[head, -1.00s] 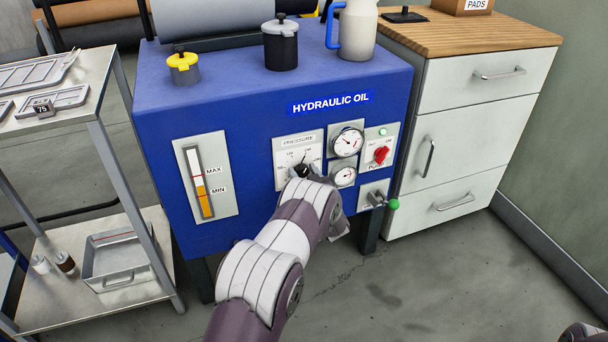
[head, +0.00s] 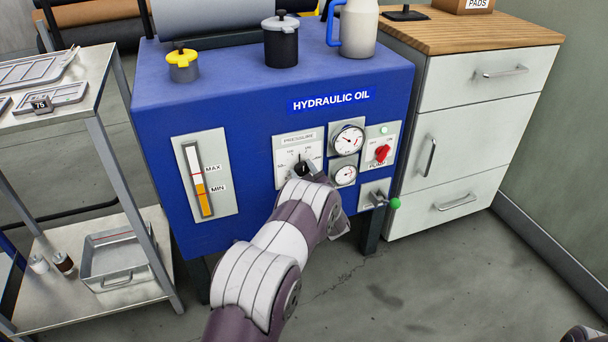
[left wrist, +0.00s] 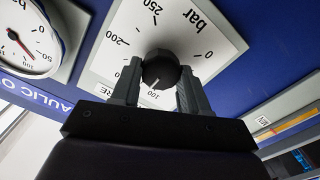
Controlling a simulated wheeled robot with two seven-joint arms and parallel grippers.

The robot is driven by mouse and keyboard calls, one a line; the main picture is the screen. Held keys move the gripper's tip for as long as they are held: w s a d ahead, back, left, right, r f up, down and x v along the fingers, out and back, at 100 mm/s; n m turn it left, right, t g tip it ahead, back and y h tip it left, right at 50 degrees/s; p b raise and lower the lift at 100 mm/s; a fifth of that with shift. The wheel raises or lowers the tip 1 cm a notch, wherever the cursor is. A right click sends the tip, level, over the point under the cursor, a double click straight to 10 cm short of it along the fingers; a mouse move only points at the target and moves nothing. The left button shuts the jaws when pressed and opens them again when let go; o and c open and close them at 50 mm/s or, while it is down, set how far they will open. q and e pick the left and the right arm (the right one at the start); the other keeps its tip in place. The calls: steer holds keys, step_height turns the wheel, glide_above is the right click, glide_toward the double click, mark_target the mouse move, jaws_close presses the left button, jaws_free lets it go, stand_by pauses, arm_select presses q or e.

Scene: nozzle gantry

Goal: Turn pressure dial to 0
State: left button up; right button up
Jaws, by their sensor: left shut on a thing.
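The pressure dial is a black round knob (left wrist: 160,70) on a white scale plate (head: 287,153) marked in bar, on the front of the blue hydraulic oil cabinet (head: 250,125). In the left wrist view the scale appears upside down, with 0 at the right and 100 below the knob. The knob's white mark points towards 100. My left gripper (left wrist: 159,82) is shut on the knob, one finger on each side. In the head view my left gripper (head: 303,170) is at the plate, partly hidden by my wrist. My right gripper is out of view.
Two round gauges (head: 347,139) and a red pump switch (head: 383,153) sit right of the dial. A green-tipped lever (head: 394,203) is below them. A level gauge (head: 205,175) is to the left. A metal shelf (head: 95,240) stands left, white drawers (head: 470,130) right.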

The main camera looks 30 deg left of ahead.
arm_select(q)
steer(key=n, duration=0.1)
steer(key=n+b, duration=0.1)
steer(key=n, duration=0.2)
steer(key=shift+s+f+n+b, duration=0.1)
steer(key=shift+f+n+b, duration=0.2)
steer(key=shift+b, duration=0.1)
steer(key=n+b, duration=0.2)
steer(key=n, duration=0.1)
steer(key=shift+n, duration=0.4)
steer(key=n+b, duration=0.2)
steer(key=n, duration=0.1)
steer(key=shift+f+n, duration=0.2)
steer(key=shift+n, duration=0.1)
steer(key=n+b, duration=0.2)
steer(key=shift+f+n+b, duration=0.1)
steer(key=shift+n+b, duration=0.2)
steer(key=shift+b, duration=0.1)
steer(key=n+b, duration=1)
steer(key=b, duration=0.2)
steer(key=shift+f+b, duration=0.2)
steer(key=shift+b, duration=0.1)
steer(key=shift+r+n+b, duration=0.15)
steer(key=shift+n+b, duration=0.95)
steer(key=shift+r, duration=0.1)
